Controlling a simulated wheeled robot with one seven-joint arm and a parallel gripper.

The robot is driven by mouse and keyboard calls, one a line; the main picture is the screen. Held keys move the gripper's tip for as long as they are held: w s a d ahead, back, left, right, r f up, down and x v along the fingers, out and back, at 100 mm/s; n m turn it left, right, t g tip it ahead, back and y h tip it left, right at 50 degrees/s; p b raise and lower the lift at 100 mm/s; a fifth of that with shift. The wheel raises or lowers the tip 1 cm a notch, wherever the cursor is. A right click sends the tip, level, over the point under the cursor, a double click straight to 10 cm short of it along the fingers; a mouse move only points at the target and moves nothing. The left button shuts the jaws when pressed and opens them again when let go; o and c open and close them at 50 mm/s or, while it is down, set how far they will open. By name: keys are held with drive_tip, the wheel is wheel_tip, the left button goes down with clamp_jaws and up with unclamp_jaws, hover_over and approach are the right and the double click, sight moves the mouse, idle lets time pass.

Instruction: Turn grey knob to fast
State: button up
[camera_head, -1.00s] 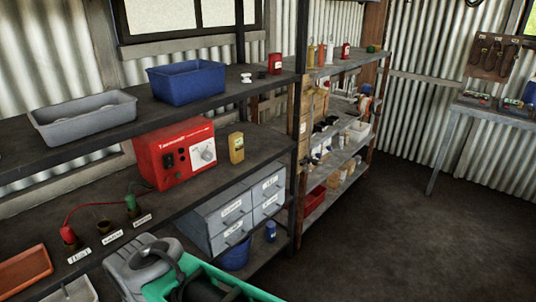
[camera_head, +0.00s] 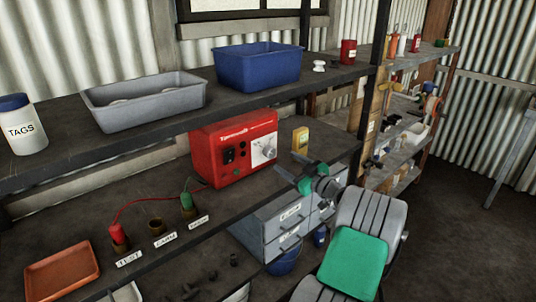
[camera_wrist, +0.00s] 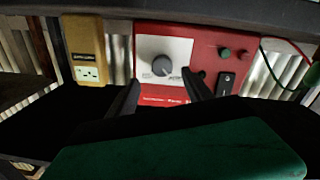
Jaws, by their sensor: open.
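The red charger box (camera_head: 232,152) stands on the middle shelf, with a white dial panel and a grey knob (camera_head: 269,151) on its front right. The wrist view shows the knob (camera_wrist: 162,66) close up, with the box turned upside down in the picture. The dial lettering is too small to read. My gripper (camera_head: 297,178) is in front of the box's right side, apart from the knob. In the wrist view its two dark fingers (camera_wrist: 161,92) are spread, empty, and on either side of the knob's line.
A yellow device (camera_head: 300,140) stands just right of the box. The upper shelf with a blue bin (camera_head: 258,67) and grey tray (camera_head: 143,101) runs above. Red and green leads join the box to terminals at the left. Grey drawers (camera_head: 283,225) sit below.

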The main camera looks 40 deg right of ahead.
sight(272, 154)
drive_tip(key=w, duration=0.2)
drive_tip(key=w+p, duration=0.1)
drive_tip(key=w, duration=0.4)
drive_tip(key=shift+w+a+r, duration=0.1)
drive_tip(key=shift+w+a, duration=0.15)
drive_tip(key=shift+w, duration=0.05)
drive_tip(key=shift+c, duration=0.5)
clamp_jaws()
